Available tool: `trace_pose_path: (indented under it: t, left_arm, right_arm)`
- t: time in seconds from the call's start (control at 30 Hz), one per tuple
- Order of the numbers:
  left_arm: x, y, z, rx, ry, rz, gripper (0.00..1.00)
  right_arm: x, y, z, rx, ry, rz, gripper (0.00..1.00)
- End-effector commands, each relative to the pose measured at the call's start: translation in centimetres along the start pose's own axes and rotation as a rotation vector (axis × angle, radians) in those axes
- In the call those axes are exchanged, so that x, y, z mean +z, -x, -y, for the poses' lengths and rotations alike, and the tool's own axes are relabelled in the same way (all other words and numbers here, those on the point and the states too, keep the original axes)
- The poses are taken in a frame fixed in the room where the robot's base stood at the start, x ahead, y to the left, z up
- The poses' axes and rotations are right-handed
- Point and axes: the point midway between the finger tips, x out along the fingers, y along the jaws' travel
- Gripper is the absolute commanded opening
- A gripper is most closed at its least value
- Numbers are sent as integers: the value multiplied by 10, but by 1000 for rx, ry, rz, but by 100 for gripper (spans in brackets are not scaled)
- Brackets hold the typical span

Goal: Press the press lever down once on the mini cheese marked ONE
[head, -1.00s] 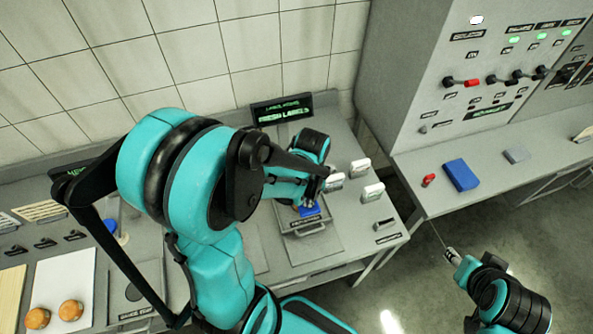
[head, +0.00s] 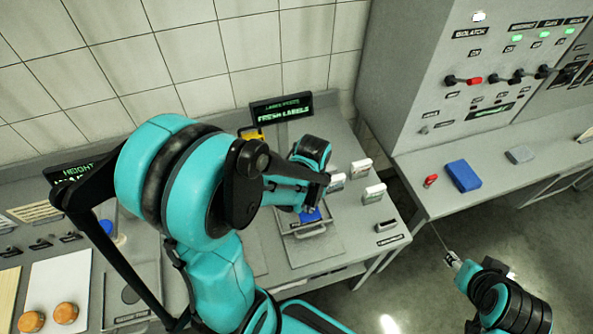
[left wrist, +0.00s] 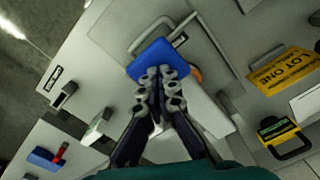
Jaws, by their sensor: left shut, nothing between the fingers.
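A blue press pad (left wrist: 152,58) on a metal lever frame shows in the left wrist view, with an orange round piece (left wrist: 196,73), apparently the mini cheese, partly hidden under it. The pad also shows in the head view (head: 311,215), on the right part of the left bench. My left gripper (left wrist: 160,72) is shut and empty, its fingertips over the near edge of the pad; whether they touch it I cannot tell. A yellow card reading LOT ONE (left wrist: 282,72) lies to the right. My right gripper (head: 451,257) hangs over the floor, too small to read.
White blocks (head: 374,193) stand right of the press. A yellow-and-black device (left wrist: 283,137) stands near the card. The label screen (head: 281,109) is at the back. Two orange rounds (head: 65,313) lie on a white board at left. A blue block (head: 462,175) sits on the right bench.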

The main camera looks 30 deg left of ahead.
Motion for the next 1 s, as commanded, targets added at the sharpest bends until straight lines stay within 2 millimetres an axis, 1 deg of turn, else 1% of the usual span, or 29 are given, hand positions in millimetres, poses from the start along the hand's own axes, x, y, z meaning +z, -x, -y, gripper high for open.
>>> trace_pose_path:
  t: [1.0]
  left_arm:
    - [1, -9, -1, 0, 0, 0, 0]
  right_arm:
    - [5, -7, 0, 0, 0, 0, 42]
